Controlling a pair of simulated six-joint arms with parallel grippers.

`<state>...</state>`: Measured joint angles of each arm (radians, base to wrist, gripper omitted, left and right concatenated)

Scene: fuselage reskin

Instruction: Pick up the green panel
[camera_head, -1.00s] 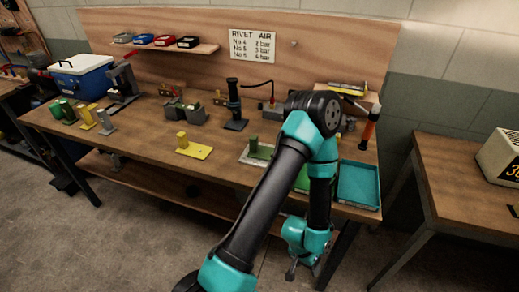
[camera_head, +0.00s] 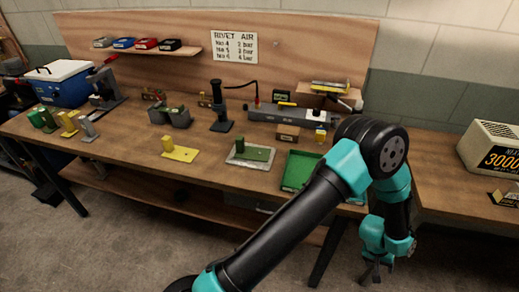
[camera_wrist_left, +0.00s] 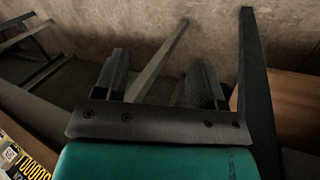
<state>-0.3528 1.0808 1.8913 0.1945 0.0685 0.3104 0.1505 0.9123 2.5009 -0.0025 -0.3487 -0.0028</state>
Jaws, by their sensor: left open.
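A flat green panel with a small raised block (camera_head: 251,153) lies on a pale grey sheet (camera_head: 236,162) near the front edge of the workbench. Another green piece (camera_head: 42,119) stands upright at the bench's left end. My left gripper (camera_head: 376,271) hangs low at the right, in front of the bench and away from both green pieces. In the left wrist view the gripper's two dark fingers (camera_wrist_left: 158,80) are apart with nothing between them. My right gripper is not in view.
A green tray (camera_head: 297,170) lies right of the grey sheet, partly behind my arm. A yellow panel (camera_head: 180,152) lies left of it. A black post tool (camera_head: 221,105) and grey machine (camera_head: 290,113) stand behind. A side table (camera_head: 445,170) is at right.

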